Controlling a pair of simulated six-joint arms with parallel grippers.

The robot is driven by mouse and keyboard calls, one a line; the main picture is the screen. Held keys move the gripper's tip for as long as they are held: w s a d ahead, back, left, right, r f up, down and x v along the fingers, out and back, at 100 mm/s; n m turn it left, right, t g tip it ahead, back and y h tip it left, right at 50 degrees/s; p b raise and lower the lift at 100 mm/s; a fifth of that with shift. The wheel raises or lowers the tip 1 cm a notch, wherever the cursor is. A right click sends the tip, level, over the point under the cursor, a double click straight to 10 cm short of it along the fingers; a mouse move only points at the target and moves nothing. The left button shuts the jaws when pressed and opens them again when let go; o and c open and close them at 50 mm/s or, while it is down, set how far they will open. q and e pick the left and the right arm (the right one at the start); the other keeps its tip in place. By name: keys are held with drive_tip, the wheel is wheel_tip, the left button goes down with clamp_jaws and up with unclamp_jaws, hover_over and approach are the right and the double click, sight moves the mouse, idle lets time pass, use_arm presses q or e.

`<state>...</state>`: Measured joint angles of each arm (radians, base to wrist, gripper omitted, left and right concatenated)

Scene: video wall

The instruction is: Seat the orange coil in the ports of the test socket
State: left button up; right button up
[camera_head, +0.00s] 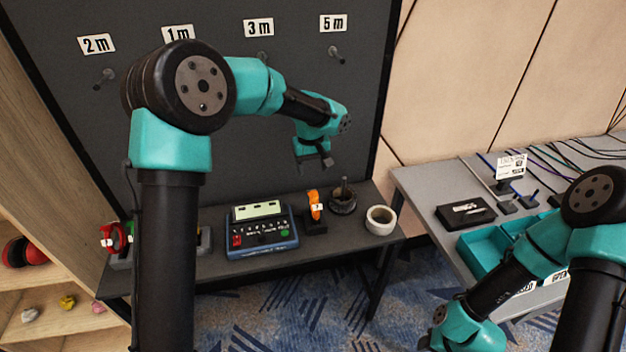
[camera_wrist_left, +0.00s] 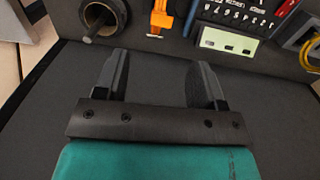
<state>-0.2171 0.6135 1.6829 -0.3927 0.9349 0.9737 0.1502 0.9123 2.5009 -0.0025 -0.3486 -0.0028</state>
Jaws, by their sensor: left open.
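The orange coil (camera_head: 313,197) stands upright at a small black block on the dark shelf, with a white tag on it. It also shows at the top of the left wrist view (camera_wrist_left: 161,17). Just left of it is a blue tester (camera_head: 262,240) with a pale display and red and green buttons. I cannot make out which part is the test socket or its ports. My left gripper (camera_head: 314,164) is open and empty, above and behind the coil, near the dark board; its two fingers also show in the left wrist view (camera_wrist_left: 153,85).
A dark round holder with a post (camera_head: 343,200) and a white cup (camera_head: 380,220) stand right of the coil. Red and green items (camera_head: 116,237) sit at the shelf's left. Pegs with length labels (camera_head: 258,27) stick out of the board. A grey table (camera_head: 425,190) stands at right.

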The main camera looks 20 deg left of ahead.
use_arm(q)
wheel_tip(320, 180, up, 4)
drive_tip(key=shift+f, duration=0.1)
idle(0.4)
